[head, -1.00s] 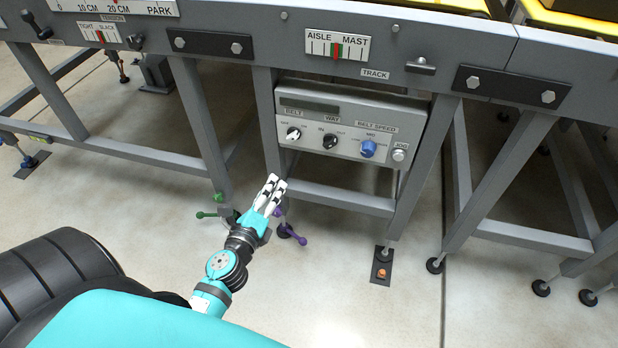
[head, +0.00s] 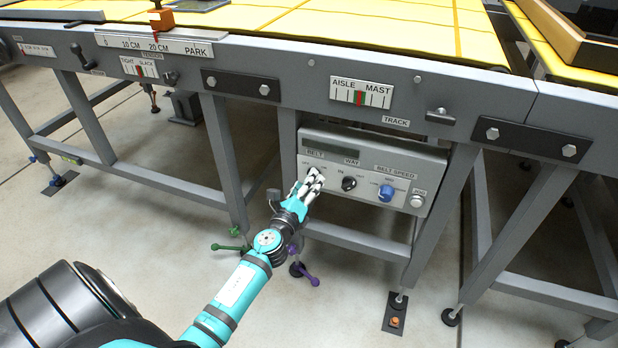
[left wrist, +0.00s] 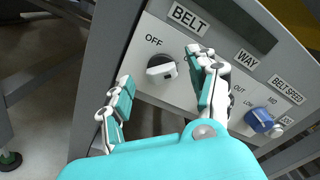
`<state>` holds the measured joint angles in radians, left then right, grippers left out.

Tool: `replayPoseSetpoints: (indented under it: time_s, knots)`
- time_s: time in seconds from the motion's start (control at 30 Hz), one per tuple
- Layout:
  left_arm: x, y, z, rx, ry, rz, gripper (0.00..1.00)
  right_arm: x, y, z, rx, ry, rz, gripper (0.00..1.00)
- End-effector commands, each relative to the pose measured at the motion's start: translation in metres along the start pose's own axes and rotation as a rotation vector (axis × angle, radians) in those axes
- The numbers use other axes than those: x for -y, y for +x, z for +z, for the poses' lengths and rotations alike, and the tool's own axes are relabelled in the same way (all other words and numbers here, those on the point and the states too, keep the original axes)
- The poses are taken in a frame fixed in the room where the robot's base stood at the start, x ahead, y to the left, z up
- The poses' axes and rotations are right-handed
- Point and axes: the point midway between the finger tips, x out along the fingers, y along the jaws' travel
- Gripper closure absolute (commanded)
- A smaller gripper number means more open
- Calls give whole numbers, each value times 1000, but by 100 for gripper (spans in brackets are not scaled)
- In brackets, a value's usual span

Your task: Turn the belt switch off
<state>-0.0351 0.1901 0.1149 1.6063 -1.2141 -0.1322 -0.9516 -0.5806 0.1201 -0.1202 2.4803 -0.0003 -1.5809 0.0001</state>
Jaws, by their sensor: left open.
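The belt switch is a knob (left wrist: 162,70) with a white bar grip, under the BELT label on the grey control panel (head: 330,155). In the left wrist view the word OFF stands at its upper left, and the bar lies nearly level in the picture. My left gripper (head: 312,182) is in front of the panel's left end and hides the knob in the head view. In the left wrist view the left gripper (left wrist: 158,88) is open, its fingers on either side of the knob. I cannot tell if they touch it. My right gripper is not in view.
Right of the belt switch are the black WAY knob (head: 349,184), the blue BELT SPEED knob (head: 386,194) and the JOG button (head: 417,201). Grey frame legs (head: 437,215) flank the panel. The yellow conveyor belt (head: 350,25) runs above.

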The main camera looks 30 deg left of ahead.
Motion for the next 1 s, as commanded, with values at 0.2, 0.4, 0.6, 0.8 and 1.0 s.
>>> replayPoseSetpoints:
  time_s: [0.2, 0.4, 0.6, 0.8, 1.0]
  knots:
    - [0, 22, -1, -1, -1, 0, 40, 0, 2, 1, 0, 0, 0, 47]
    - [0, 26, -1, -1, -1, 0, 40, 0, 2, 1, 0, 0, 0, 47]
    - [0, 26, -1, -1, -1, 0, 48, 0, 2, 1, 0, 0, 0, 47]
    - [0, 26, -1, -1, -1, 0, 74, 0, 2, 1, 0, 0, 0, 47]
    - [0, 26, -1, -1, -1, 0, 94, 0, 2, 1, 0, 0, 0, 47]
